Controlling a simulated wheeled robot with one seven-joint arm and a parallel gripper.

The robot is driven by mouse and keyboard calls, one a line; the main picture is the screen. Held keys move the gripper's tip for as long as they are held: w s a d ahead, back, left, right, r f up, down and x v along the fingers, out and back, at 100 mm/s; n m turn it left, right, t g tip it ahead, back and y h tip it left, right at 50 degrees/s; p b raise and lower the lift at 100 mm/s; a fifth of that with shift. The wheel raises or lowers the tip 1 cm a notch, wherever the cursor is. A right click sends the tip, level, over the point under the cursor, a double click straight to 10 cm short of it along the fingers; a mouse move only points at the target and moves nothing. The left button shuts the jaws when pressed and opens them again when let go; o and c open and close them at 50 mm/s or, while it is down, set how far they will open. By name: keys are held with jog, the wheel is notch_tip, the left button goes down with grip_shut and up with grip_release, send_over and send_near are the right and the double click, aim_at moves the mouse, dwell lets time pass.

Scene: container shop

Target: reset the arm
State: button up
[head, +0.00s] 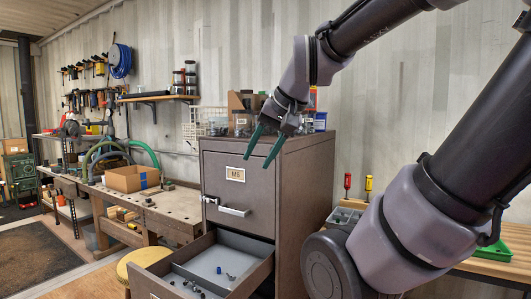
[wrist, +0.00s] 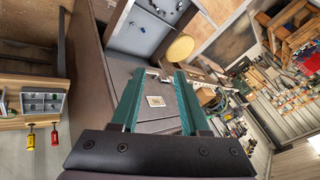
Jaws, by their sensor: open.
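My gripper (head: 265,143) is open and empty. It hangs in the air in front of the upper part of the grey metal drawer cabinet (head: 308,185). Its two green fingers also show in the wrist view (wrist: 155,98), spread apart with nothing between them. The cabinet's upper drawer (head: 222,182) is closed and has a label and a bar handle (head: 234,211). The lower drawer (head: 264,272) is pulled out, with several small dark parts and a blue one inside. The open drawer also shows in the wrist view (wrist: 115,38).
Jars and boxes (head: 245,122) stand on the cabinet top. A workbench (head: 165,208) with a cardboard box (head: 131,178) is at left. A yellow stool (head: 143,262) stands by the open drawer.

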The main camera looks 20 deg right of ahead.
jog(key=shift+s+d+r+n+t+h, duration=0.15)
jog(key=shift+s+d+n+h, duration=0.1)
jog(key=shift+s, duration=0.1)
jog(key=shift+s+d+r+n+t+h, duration=0.1)
jog(key=shift+s+d+n+t+h, duration=0.05)
jog(key=shift+s+n, duration=0.15)
dwell(0.9)
